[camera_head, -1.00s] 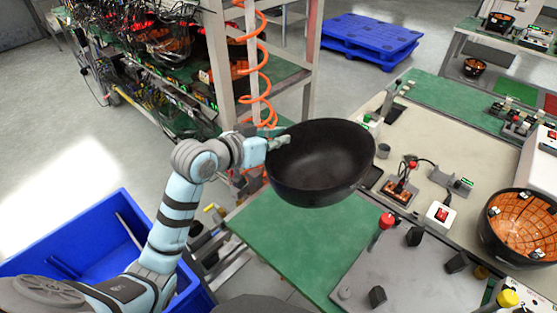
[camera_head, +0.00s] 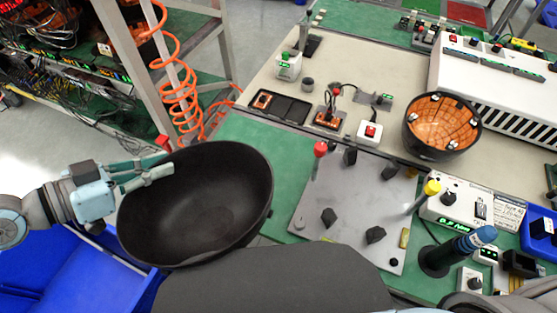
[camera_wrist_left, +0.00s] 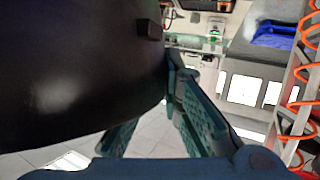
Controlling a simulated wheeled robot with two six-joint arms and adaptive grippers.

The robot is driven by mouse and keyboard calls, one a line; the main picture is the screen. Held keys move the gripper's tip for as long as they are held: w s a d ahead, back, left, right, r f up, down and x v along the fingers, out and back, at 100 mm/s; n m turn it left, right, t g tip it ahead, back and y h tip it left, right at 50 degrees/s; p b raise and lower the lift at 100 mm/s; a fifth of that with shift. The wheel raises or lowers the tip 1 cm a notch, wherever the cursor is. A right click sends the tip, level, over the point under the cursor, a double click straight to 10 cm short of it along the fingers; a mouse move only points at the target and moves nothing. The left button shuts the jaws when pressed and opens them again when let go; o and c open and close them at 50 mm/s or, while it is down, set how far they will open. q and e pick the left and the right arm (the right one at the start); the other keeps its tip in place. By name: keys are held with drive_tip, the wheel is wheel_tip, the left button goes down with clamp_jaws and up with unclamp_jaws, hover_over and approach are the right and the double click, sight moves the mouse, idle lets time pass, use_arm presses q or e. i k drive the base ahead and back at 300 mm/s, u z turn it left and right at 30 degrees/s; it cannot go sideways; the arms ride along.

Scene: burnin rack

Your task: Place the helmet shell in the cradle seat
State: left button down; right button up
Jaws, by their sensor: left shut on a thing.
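The helmet shell (camera_head: 215,205) is a black, open bowl. It hangs in the air at the left in the head view, its hollow side showing. My left gripper (camera_head: 160,172) is shut on the shell's rim at its upper left. In the left wrist view the shell (camera_wrist_left: 80,70) fills the upper left, by the fingers of my left gripper (camera_wrist_left: 160,100). The cradle seat appears to be the grey plate (camera_head: 345,215) with several black blocks on the green bench, right of the shell. The shell is apart from the plate. My right gripper is not in view.
A red-topped post (camera_head: 319,150) and a yellow-topped post (camera_head: 430,190) rise at the plate's edges. An orange-lined black shell (camera_head: 442,125) sits on the beige bench behind. An orange coiled hose (camera_head: 178,95) hangs by the rack. A blue bin (camera_head: 75,280) stands lower left.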

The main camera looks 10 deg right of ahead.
sight(360, 196)
drive_tip(key=u, duration=0.65)
drive_tip(key=k, duration=1.55)
drive_tip(key=z, duration=1.65)
drive_tip(key=i, duration=0.5)
